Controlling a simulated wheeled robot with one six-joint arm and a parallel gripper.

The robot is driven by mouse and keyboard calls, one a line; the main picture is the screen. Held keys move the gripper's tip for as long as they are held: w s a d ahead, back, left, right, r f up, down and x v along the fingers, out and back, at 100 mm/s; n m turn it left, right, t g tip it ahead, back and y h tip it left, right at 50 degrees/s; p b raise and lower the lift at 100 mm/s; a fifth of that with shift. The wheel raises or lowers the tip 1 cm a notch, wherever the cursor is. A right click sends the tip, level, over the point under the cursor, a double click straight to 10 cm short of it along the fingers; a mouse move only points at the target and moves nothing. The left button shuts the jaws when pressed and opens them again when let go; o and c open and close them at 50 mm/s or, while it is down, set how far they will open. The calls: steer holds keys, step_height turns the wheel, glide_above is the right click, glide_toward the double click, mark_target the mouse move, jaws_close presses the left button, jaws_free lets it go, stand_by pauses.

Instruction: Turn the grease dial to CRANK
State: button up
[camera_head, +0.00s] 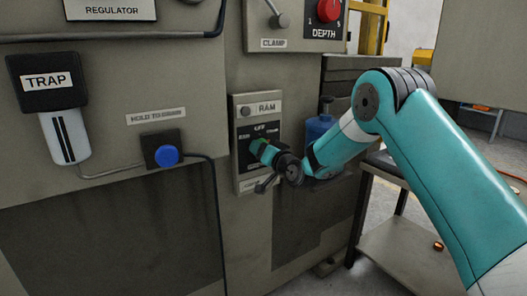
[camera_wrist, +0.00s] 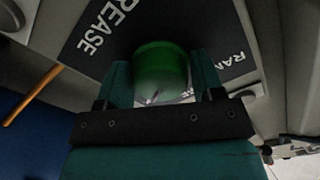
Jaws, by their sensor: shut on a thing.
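The grease dial (camera_wrist: 160,72) is a round green knob on a dark label plate (camera_wrist: 95,30). In the wrist view the plate reads GREASE at upper left, and a partly hidden word starting RA shows on the right. My gripper (camera_wrist: 162,80) has its two teal fingers on either side of the dial and is shut on it. In the head view my gripper (camera_head: 266,150) reaches the small panel (camera_head: 242,172) from the right and covers most of the dial. A white pointer mark shows low on the knob, but which word it points to cannot be told.
A clamp lever (camera_head: 279,20) and a red DEPTH knob (camera_head: 329,10) sit above the panel. A blue button (camera_head: 167,156) and the TRAP unit (camera_head: 48,82) are on the left. A blue bottle (camera_head: 318,130) stands behind my wrist. A low table (camera_head: 400,245) is at right.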

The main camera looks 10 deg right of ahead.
steer(key=shift+f, duration=0.1)
steer(key=o, duration=0.9)
steer(key=b+v, duration=0.6)
steer(key=v, duration=1.1)
steer(key=shift+s, duration=0.2)
